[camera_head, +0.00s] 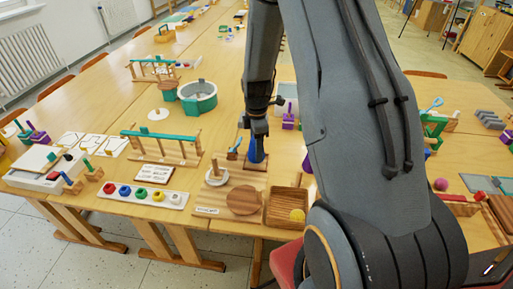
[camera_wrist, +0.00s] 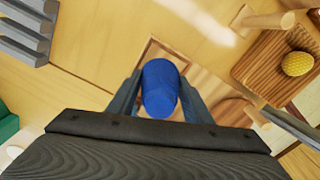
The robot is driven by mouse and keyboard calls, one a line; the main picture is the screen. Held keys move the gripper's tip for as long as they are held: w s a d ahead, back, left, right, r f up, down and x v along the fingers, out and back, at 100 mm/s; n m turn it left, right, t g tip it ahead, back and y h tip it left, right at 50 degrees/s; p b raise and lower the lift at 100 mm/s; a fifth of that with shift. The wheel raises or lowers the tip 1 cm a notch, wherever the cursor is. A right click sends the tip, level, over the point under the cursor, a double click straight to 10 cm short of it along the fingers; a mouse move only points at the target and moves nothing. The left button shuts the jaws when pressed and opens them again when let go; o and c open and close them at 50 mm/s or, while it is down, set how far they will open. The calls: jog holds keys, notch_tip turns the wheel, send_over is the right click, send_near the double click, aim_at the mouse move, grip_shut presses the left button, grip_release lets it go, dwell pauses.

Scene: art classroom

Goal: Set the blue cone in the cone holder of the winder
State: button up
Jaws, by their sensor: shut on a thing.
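The blue cone (camera_head: 256,153) is held in my gripper (camera_head: 257,137), over the back part of a wooden board. In the wrist view the cone (camera_wrist: 160,85) fills the space between the two fingers of my gripper (camera_wrist: 160,100). I cannot tell whether its lower end touches the board. The board (camera_head: 262,180), apparently the winder, bears a white disc with an upright wooden peg (camera_head: 216,172) at left and a round wooden disc (camera_head: 243,200) at front. I cannot make out which part is the cone holder.
A wooden tray (camera_head: 272,217) with a yellow ball (camera_head: 297,215) stands right of the board. A green-and-wood frame (camera_head: 163,146) and a strip of coloured pieces (camera_head: 146,195) stand at left. A green round tub (camera_head: 198,98) is farther back. Some bare table lies between them. My arm hides much of the right side.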

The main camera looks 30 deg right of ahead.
jog(key=shift+f, duration=1.05)
dwell(1.4)
jog(key=o, duration=1.2)
jog(key=shift+o, duration=0.2)
jog(key=shift+r, duration=0.1)
jog(key=shift+r+b, duration=1.15)
jog(key=shift+r, duration=2.7)
jog(key=shift+a, duration=0.1)
